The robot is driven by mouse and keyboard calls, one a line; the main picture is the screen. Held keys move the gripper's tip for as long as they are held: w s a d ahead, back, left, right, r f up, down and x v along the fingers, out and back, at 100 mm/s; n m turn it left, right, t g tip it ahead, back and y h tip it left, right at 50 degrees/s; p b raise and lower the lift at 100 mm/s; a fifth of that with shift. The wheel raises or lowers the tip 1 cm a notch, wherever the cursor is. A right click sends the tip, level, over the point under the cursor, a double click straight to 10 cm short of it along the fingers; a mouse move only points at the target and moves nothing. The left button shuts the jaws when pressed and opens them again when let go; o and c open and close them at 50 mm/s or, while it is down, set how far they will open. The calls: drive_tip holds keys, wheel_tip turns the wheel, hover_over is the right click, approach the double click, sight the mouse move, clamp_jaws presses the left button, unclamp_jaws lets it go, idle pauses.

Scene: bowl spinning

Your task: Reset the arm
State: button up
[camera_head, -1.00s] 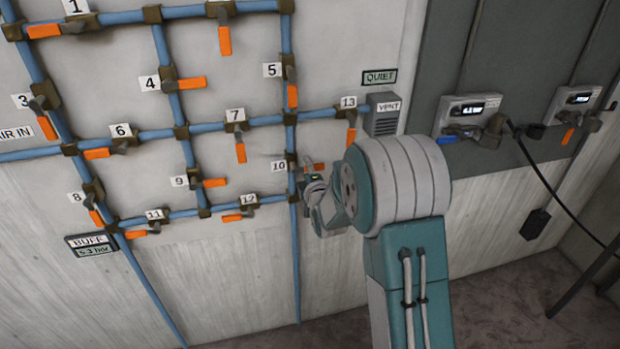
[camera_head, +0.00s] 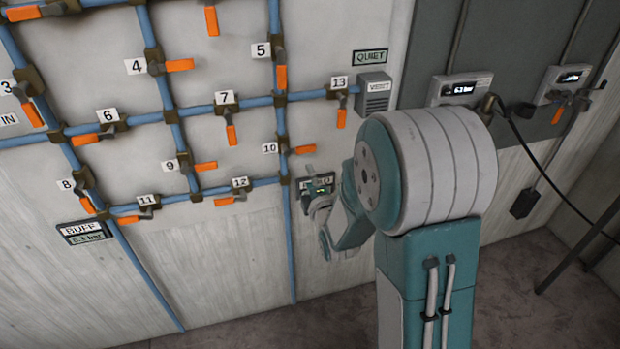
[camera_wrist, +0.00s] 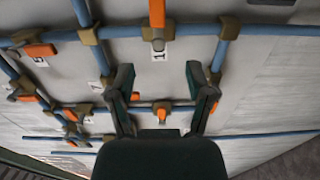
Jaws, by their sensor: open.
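My gripper (camera_head: 318,203) is in front of the wall, just below and right of valve 10, whose orange handle (camera_head: 305,149) points right. In the wrist view my gripper (camera_wrist: 160,84) has its two dark fingers spread wide, with nothing held between them. Beyond the fingers are the blue pipes (camera_wrist: 190,30) and several orange-handled valves. One orange handle (camera_wrist: 157,14) shows at the top, beyond the fingertips. In the head view my arm hides part of the wall right of the pipe grid.
Numbered valves, such as valve 7 (camera_head: 231,134) and valve 13 (camera_head: 341,118), stand out from the wall. A grey vent box (camera_head: 374,92) is above my arm. Gauges (camera_head: 462,90) and a black cable (camera_head: 545,175) are at right. The lower wall (camera_head: 220,260) is bare.

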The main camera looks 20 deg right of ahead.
drive_tip(key=s+a+r+m+g, duration=0.1)
drive_tip(key=s+r+m+g, duration=0.2)
drive_tip(key=s+m, duration=0.3)
drive_tip(key=s+a+r+m+g, duration=0.1)
drive_tip(key=s+r+m+g, duration=0.2)
drive_tip(key=s, duration=1.1)
drive_tip(key=s+r+m+g, duration=0.2)
drive_tip(key=s+m+g, duration=0.4)
drive_tip(key=s+m, duration=0.3)
drive_tip(key=shift+s+a+r, duration=0.4)
